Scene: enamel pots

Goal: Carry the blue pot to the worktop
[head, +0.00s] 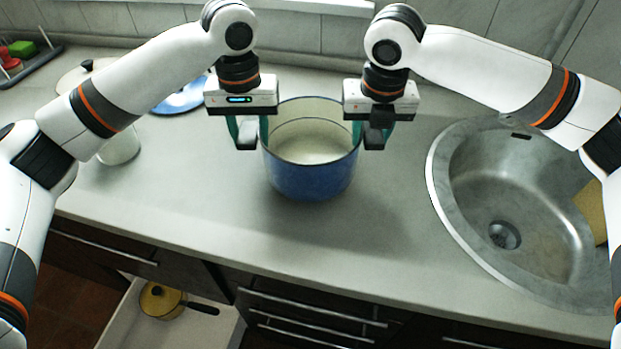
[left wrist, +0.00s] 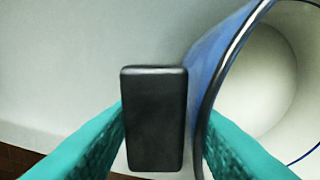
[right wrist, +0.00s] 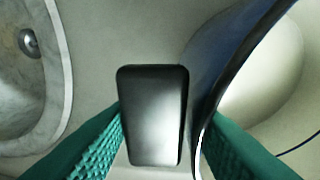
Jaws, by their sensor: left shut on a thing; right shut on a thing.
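The blue pot (head: 310,182), with a cream inside and a dark rim, is upright over the middle of the grey worktop (head: 200,185). It is open and looks empty. My left gripper (head: 248,134) is shut on its left black handle, which shows between the teal fingers in the left wrist view (left wrist: 154,120). My right gripper (head: 373,134) is shut on the right black handle, seen in the right wrist view (right wrist: 153,115). The pot's underside is hidden, so I cannot tell whether it touches the worktop.
A steel sink (head: 470,195) lies to the right. A white cup (head: 120,148), a blue lid (head: 183,99) and a cream lid (head: 72,78) are at the left. Below the front edge, an open drawer (head: 125,325) holds a yellow pan (head: 158,301). Worktop in front of the pot is clear.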

